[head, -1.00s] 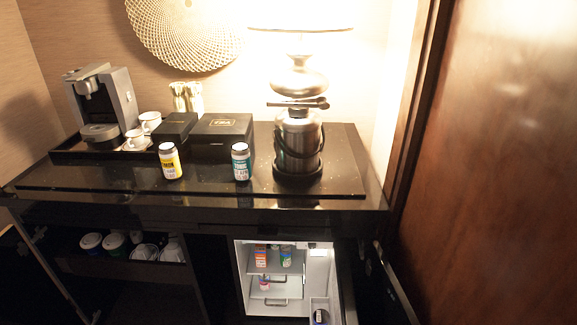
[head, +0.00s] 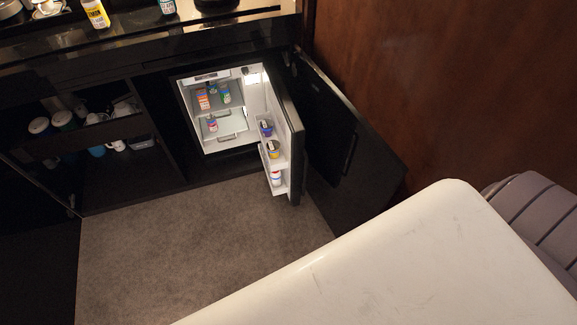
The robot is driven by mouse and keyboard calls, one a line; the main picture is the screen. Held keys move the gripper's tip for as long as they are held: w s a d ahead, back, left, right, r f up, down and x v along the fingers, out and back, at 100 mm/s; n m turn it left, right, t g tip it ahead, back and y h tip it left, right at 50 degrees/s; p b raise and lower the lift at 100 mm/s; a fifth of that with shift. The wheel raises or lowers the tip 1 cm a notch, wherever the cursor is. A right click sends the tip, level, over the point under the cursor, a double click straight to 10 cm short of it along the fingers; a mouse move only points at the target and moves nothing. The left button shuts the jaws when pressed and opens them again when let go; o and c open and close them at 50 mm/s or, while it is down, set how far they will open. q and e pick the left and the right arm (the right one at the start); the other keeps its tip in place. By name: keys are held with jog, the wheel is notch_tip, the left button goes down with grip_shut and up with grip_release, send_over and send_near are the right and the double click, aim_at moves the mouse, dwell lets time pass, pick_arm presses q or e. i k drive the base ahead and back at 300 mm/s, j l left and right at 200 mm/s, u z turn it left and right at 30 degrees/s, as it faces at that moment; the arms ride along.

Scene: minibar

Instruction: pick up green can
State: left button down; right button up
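The small fridge (head: 222,128) stands open under the counter. A can with green and blue colouring (head: 225,94) stands on its upper shelf, to the right of an orange-red can or carton (head: 203,99). This is the greenest can I can make out in the fridge; its label is too small to read. A smaller red and white container (head: 212,124) stands on the lower shelf. Neither of my grippers is in the head view.
The fridge door (head: 292,130) hangs open with several containers in its racks. A dark cabinet door (head: 345,140) stands open beside it. Grey carpet (head: 200,240) is clear in front. A large white rounded surface (head: 410,265) fills the lower right. Cups sit in the left cabinet.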

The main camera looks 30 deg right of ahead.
aim_at(224, 88)
jog(key=k+l, duration=0.15)
jog(key=k, duration=0.9)
jog(key=k+l, duration=0.15)
jog(key=l, duration=0.25)
jog(key=k+l+u, duration=0.1)
jog(key=l, duration=0.25)
jog(key=k+l, duration=0.2)
jog(key=l, duration=0.2)
jog(key=k+l, duration=0.15)
jog(key=l, duration=0.65)
jog(key=k+l, duration=0.1)
jog(key=l, duration=0.3)
jog(key=i+j, duration=0.2)
jog(key=j, duration=0.15)
jog(key=i+j+z, duration=0.15)
jog(key=i+j, duration=0.25)
jog(key=j, duration=0.3)
jog(key=i+j+z, duration=0.1)
jog(key=j, duration=0.25)
jog(key=i+j, duration=0.3)
jog(key=i+j+z, duration=0.15)
jog(key=j, duration=0.3)
jog(key=i+j, duration=0.2)
jog(key=j, duration=0.2)
jog(key=i+j, duration=0.15)
jog(key=i, duration=0.2)
jog(key=i+j+u, duration=0.1)
jog(key=i, duration=0.25)
